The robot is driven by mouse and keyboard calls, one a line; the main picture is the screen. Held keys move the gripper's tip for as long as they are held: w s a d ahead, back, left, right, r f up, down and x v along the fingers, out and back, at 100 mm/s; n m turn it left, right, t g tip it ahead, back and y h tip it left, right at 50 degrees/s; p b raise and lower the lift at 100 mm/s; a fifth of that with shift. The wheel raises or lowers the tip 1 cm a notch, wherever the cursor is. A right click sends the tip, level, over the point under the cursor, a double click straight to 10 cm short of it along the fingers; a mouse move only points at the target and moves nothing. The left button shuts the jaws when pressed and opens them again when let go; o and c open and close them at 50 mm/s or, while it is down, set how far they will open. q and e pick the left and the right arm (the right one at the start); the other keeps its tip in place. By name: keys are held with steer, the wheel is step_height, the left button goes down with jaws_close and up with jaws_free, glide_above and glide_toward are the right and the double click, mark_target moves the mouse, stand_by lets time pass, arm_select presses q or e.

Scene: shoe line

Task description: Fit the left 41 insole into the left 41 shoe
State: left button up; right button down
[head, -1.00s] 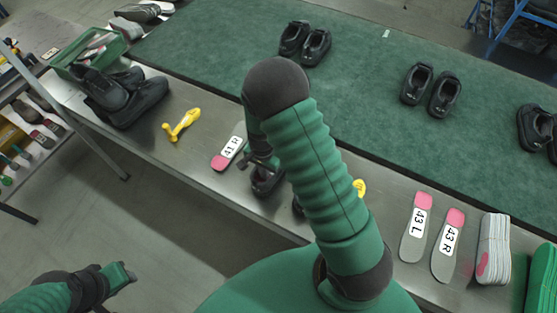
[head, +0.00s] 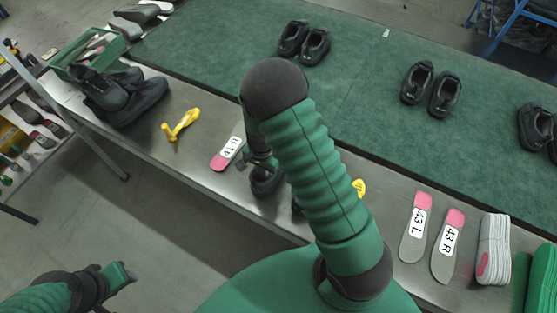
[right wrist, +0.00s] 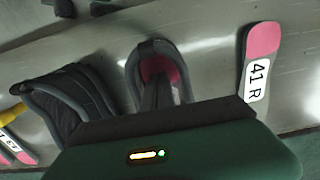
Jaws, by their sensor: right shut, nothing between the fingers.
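Two dark shoes stand on the metal bench edge. In the right wrist view one is in the middle (right wrist: 186,85), with pink showing inside its opening, and the other is to its left (right wrist: 70,95). In the head view the nearer-left shoe (head: 267,182) is partly behind my right arm. The pink looks like an insole's end, but no label shows there. My right gripper (head: 245,163) is shut and empty, right at that shoe; whether it touches is unclear. My left gripper (head: 124,273) hangs low at the left, away from the bench; its jaws are unclear.
The 41 R insole (head: 228,153) lies beside the shoe. A yellow tool (head: 181,124), dark boots (head: 125,95) and a green crate (head: 75,68) are left. The 43 L (head: 415,228) and 43 R (head: 447,247) insoles lie right. Other shoe pairs stand on the green mat (head: 365,50).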

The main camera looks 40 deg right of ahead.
steer(key=shift+a, duration=0.3)
steer(key=shift+a+f, duration=0.15)
steer(key=shift+f+b, duration=0.1)
steer(key=shift+b, duration=0.2)
steer(key=shift+f, duration=0.1)
arm_select(q)
steer(key=shift+a+f, duration=0.25)
steer(key=shift+f, duration=0.05)
arm_select(e)
steer(key=shift+d, duration=0.35)
